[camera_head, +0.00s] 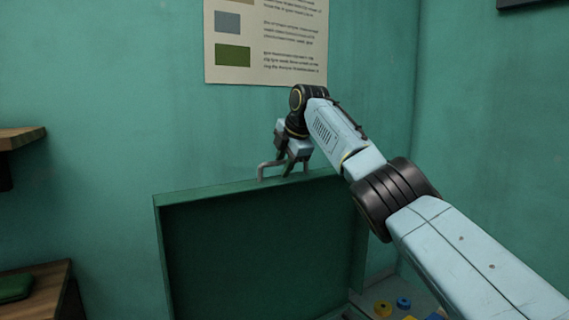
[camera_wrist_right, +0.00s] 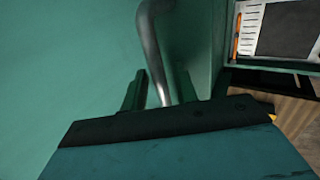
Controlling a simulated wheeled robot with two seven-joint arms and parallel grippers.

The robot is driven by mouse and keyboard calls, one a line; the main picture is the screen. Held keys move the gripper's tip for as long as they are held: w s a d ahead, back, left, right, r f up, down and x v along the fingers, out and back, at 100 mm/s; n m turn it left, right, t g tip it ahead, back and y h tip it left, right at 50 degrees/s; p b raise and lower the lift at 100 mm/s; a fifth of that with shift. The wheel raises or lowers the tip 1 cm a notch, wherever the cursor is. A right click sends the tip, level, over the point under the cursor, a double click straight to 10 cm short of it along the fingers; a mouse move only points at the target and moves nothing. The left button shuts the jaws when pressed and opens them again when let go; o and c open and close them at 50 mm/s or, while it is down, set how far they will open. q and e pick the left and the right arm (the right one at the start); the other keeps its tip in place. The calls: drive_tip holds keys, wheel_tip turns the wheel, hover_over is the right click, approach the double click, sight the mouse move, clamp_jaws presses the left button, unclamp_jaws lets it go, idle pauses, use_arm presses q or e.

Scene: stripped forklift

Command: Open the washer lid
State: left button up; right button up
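The washer lid (camera_head: 265,245) is a large dark green panel, standing raised and nearly upright in the head view. A grey metal bar handle (camera_head: 268,168) is on its top edge. My right gripper (camera_head: 289,168) is at this handle, reaching down from above. In the right wrist view, the handle bar (camera_wrist_right: 152,45) runs between the two fingers of my right gripper (camera_wrist_right: 160,90). Both fingers are spread, with a narrow gap on each side of the bar. My left gripper is in neither view.
Yellow and blue round parts (camera_head: 383,308) lie at the bottom, right of the lid. A wooden shelf (camera_head: 20,138) and a wooden surface with a green item (camera_head: 15,287) are at the left. A poster (camera_head: 265,40) hangs on the teal wall behind.

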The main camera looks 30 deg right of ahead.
drive_tip(key=shift+f, duration=0.1)
drive_tip(key=b+v, duration=0.2)
drive_tip(key=v, duration=1.1)
drive_tip(key=shift+r, duration=0.25)
drive_tip(key=shift+s, duration=0.1)
